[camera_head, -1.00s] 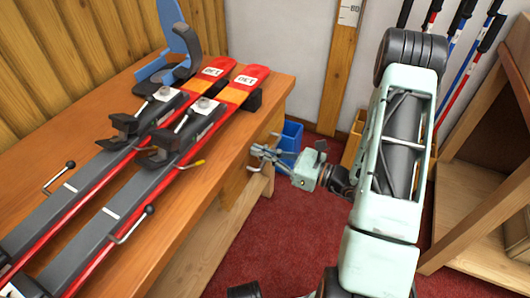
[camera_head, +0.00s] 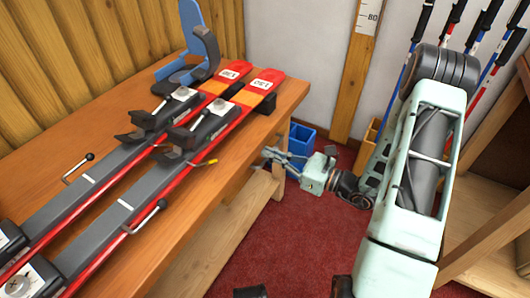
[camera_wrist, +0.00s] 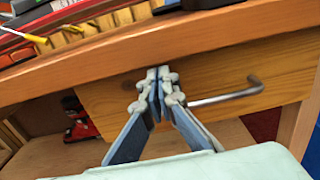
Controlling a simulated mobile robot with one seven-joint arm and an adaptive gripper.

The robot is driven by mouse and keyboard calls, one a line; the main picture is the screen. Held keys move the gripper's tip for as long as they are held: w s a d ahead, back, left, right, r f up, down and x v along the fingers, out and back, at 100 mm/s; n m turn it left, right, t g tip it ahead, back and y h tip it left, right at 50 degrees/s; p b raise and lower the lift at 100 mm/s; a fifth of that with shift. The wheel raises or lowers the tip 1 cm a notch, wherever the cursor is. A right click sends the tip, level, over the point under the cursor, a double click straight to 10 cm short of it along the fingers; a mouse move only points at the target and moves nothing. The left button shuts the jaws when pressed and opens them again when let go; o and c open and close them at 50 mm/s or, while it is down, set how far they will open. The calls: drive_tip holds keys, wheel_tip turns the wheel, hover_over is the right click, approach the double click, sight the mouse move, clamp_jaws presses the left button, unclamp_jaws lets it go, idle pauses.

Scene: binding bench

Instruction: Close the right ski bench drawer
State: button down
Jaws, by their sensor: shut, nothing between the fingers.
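The right ski bench drawer shows in the wrist view as a wooden front (camera_wrist: 235,78) under the bench top, with a grey metal bar handle (camera_wrist: 228,93). The front sits close under the top's edge; I cannot tell if it is fully flush. My gripper (camera_wrist: 158,88) is shut and empty, its fingertips at the drawer front, left of the handle. Whether they touch it is unclear. In the head view my gripper (camera_head: 270,155) is beside the bench's right side, just below the top, where the bench top hides the drawer front.
Red skis (camera_head: 180,150) lie clamped on the bench top (camera_head: 110,105). A blue bin (camera_head: 301,137) stands on the red carpet behind my gripper. A wooden shelf unit (camera_head: 495,215) and ski poles (camera_head: 485,40) are at the right. An open shelf (camera_wrist: 40,150) lies beneath the drawer.

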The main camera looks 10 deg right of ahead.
drive_tip(key=p+v, duration=0.2)
drive_tip(key=v, duration=0.8)
drive_tip(key=shift+s+d, duration=0.2)
drive_tip(key=shift+d, duration=0.1)
drive_tip(key=shift+f, duration=0.1)
